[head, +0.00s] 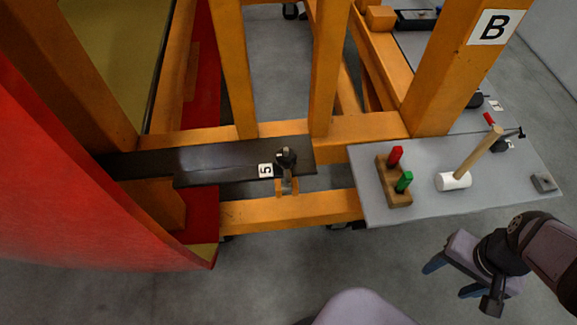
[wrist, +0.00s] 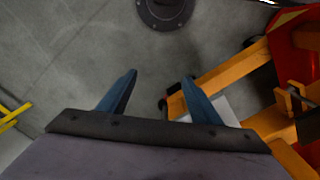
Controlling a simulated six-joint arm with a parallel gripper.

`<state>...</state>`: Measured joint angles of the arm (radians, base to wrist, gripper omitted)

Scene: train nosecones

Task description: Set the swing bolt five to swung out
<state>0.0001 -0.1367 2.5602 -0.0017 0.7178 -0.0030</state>
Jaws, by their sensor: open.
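The swing bolt five (head: 287,165) is a dark bolt with a dark head, beside the white label "5" (head: 265,170) at the end of a dark flat bar (head: 220,162). Orange lugs (head: 287,188) stand at its near end. From above, I cannot tell its exact angle. My gripper (head: 452,278) is at the lower right in the head view, apart from the bolt and in front of the grey shelf. In the wrist view my gripper (wrist: 160,90) shows two blue fingers spread wide with nothing between them.
The grey shelf (head: 440,210) holds a wooden block (head: 392,185) with red and green pegs, a white mallet (head: 455,180) and small items. Orange frame posts (head: 325,70) rise behind the bolt. A red nosecone (head: 90,210) fills the left. Open floor (head: 290,270) lies in front.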

